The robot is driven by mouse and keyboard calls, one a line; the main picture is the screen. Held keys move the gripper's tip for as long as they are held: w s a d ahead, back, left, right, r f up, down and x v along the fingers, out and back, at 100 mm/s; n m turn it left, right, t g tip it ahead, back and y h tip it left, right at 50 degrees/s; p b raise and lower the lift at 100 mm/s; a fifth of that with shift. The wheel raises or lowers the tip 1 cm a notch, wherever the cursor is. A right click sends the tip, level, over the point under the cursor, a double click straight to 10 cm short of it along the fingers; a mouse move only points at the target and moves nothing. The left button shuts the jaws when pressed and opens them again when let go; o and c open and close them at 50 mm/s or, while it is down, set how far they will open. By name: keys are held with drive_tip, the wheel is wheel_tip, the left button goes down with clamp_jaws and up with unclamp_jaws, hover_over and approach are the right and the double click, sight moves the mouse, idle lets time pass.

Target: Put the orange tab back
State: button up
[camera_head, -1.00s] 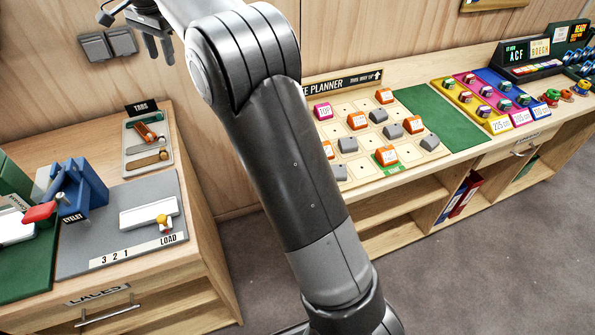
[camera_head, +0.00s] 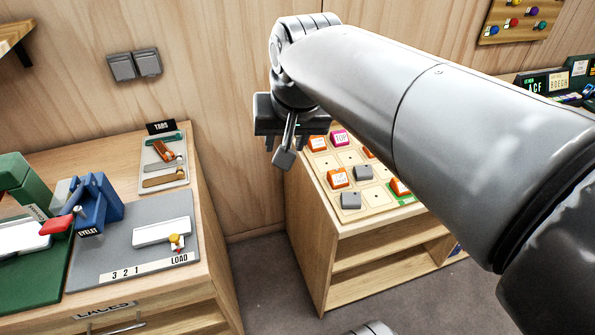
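My gripper (camera_head: 284,155) hangs in the air right of the tray, in front of the wall and near the planner's left edge. It is apart from the tab. Its fingers are small and dark and seen at a slant, so their opening and any held thing are unclear.
A blue eyelet press (camera_head: 95,205) with a red handle stands left of the tray. A white block (camera_head: 162,231) sits on the grey mat near LOAD. A planner board (camera_head: 342,200) with orange and grey blocks is on the right bench. A floor gap separates the benches.

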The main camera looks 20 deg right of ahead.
drive_tip(key=s+d+f+n, duration=0.2)
drive_tip(key=s+f, duration=0.5)
drive_tip(key=s, duration=0.2)
drive_tip(key=shift+t, duration=0.4)
idle(0.6)
